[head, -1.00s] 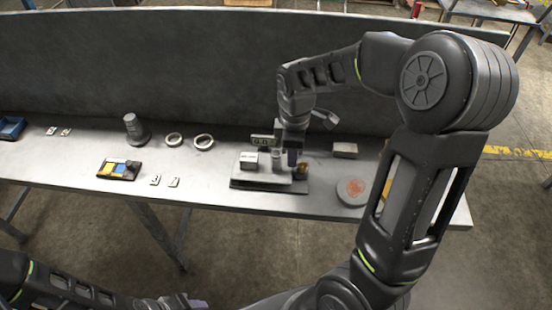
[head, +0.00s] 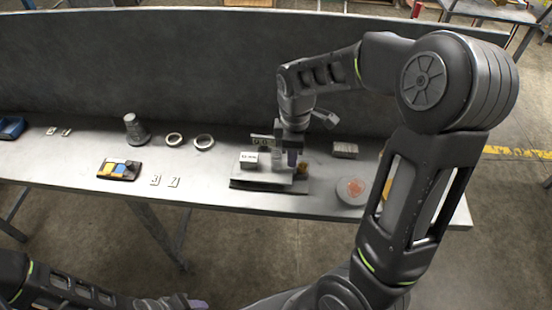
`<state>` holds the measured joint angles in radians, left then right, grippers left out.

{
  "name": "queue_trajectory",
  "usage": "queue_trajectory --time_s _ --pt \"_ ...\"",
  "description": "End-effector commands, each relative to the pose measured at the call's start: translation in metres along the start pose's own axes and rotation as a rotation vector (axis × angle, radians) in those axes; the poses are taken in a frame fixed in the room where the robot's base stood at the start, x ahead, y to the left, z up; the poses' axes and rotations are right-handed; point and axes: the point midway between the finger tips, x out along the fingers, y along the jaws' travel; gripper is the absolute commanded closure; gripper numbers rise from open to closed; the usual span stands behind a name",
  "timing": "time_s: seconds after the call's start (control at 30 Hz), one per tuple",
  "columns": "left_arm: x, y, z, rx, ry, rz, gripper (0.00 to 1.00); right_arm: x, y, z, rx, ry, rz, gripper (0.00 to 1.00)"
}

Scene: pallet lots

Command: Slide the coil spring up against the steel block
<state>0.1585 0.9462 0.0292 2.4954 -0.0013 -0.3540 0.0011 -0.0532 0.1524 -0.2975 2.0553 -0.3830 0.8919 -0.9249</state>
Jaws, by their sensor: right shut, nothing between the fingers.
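The steel block (head: 248,160) is a small pale block on the left part of a low grey platform (head: 250,184) on the bench. A small grey upright piece, which looks like the coil spring (head: 277,159), stands to its right on the platform, partly hidden by my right gripper. My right gripper (head: 291,159) points down at the right side of that piece, shut and empty. Whether it touches the piece is too small to tell. My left gripper (head: 190,303) is at the bottom edge, away from the bench; its fingers are unclear.
A brass-coloured piece (head: 303,167) stands on the platform's right end, close to my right gripper. A display (head: 263,140) stands behind. A round disc (head: 351,190) and a grey block (head: 345,149) are to the right.

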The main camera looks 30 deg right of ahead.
Motion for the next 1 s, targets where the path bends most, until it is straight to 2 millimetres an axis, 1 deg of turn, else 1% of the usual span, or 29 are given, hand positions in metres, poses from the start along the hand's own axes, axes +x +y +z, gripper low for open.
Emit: queue_trajectory --time_s 0.37,1.0 --pt "0.001 0.0 0.0 0.0 0.0 0.0 0.52 0.001 0.0 0.0 0.0 0.0 0.0 1.0" --pt "0.01 -0.004 0.0 0.0 0.0 0.0 0.52 0.014 0.0 0.0 0.0 0.0 0.0 1.0"
